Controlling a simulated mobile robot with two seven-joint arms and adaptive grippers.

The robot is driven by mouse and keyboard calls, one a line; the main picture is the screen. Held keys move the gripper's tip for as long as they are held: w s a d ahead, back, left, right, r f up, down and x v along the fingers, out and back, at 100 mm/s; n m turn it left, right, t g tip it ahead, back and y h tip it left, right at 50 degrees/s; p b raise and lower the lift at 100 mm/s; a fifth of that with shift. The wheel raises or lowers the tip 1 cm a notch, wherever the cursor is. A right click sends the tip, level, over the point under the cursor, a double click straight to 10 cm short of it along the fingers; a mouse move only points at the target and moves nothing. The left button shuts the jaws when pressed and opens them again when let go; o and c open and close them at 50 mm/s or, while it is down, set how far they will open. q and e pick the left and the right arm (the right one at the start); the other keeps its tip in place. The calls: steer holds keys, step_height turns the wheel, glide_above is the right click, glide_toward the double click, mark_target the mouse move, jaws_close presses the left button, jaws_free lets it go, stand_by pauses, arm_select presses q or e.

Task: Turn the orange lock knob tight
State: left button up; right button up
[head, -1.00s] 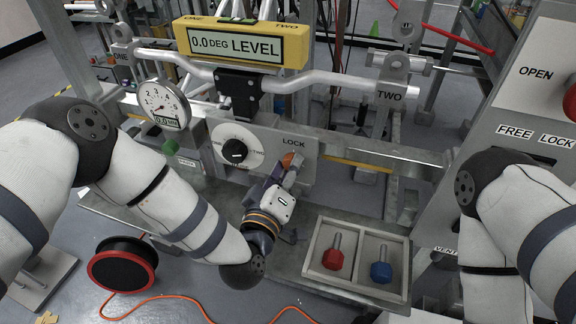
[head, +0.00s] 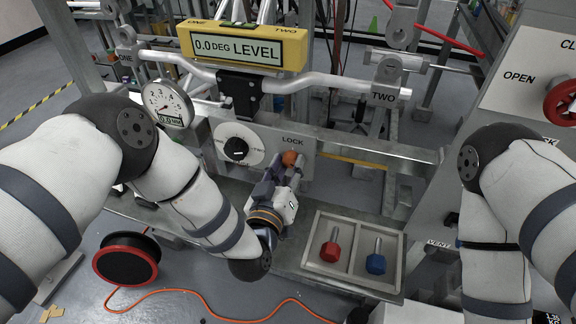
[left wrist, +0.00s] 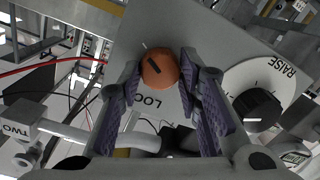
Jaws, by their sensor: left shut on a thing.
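The orange lock knob (head: 290,158) sits on a grey plate (head: 305,170) below the word LOCK. My left gripper (head: 281,172) reaches up to it from below. In the left wrist view the knob (left wrist: 158,70) is between the two purple-padded fingers (left wrist: 161,75), which are shut on it. A dark bar mark shows on the knob's face, slanted relative to a short white tick on the plate beside it. The fingers hide part of the knob in the head view. My right arm is at the right, with its gripper out of view.
Left of the knob is a black selector knob on a white dial (head: 237,148). Above are a yellow level display (head: 243,45) reading 0.0 DEG and a round gauge (head: 167,104). A tray (head: 350,258) with red and blue bolts lies to the right of my left forearm.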

arm_select(q)
steer(key=shift+w+r, duration=0.1)
steer(key=shift+r, duration=0.05)
steer(key=o, duration=1.1)
steer(key=shift+o, duration=0.2)
steer(key=v, duration=1.2)
